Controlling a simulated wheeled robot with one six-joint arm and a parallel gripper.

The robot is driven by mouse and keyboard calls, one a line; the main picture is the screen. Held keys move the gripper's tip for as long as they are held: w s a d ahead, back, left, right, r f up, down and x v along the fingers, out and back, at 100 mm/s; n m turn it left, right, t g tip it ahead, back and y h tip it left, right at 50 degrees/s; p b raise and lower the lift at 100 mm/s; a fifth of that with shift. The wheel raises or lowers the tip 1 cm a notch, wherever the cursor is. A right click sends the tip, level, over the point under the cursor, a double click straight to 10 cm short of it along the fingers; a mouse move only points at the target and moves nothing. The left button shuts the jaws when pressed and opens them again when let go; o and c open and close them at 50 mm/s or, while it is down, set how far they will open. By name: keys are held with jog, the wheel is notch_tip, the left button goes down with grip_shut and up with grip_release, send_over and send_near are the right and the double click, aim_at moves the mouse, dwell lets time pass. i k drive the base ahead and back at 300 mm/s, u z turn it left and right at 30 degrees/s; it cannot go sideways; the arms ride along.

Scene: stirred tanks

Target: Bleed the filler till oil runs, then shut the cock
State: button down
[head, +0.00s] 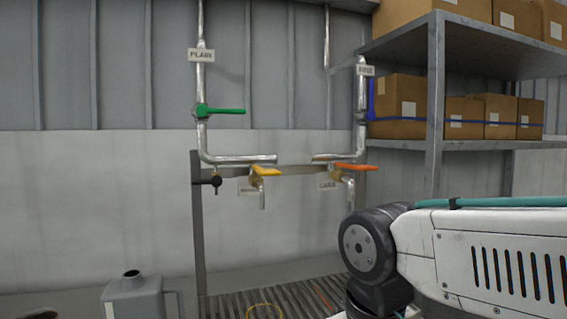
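Two metal pipes come down the wall. The left pipe (202,80) carries a sign that seems to read "PLAIN" (201,55) and a green lever (220,111) lying across it. The right pipe (361,110) has a blue lever (371,100) lying along it. A small black-knobbed fitting (208,181) with a brass tip is at the left post. I see no oil running. Which part is the filler I cannot tell. My gripper is out of view; only my arm shows, lower right.
A slatted grate (235,305) lies below the spouts, with a thin yellow ring (265,305) on it. A grey can (133,300) with an open neck and side handle stands lower left. A metal shelf (437,90) with cardboard boxes (400,96) stands right.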

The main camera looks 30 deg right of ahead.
aim_at(203, 182)
jog(key=u, duration=0.55)
jog(key=k, duration=1.3)
jog(key=u, duration=1.3)
jog(key=i, duration=2.4)
jog(key=z, duration=1.5)
jog(key=i, duration=0.6)
jog(key=z, duration=0.55)
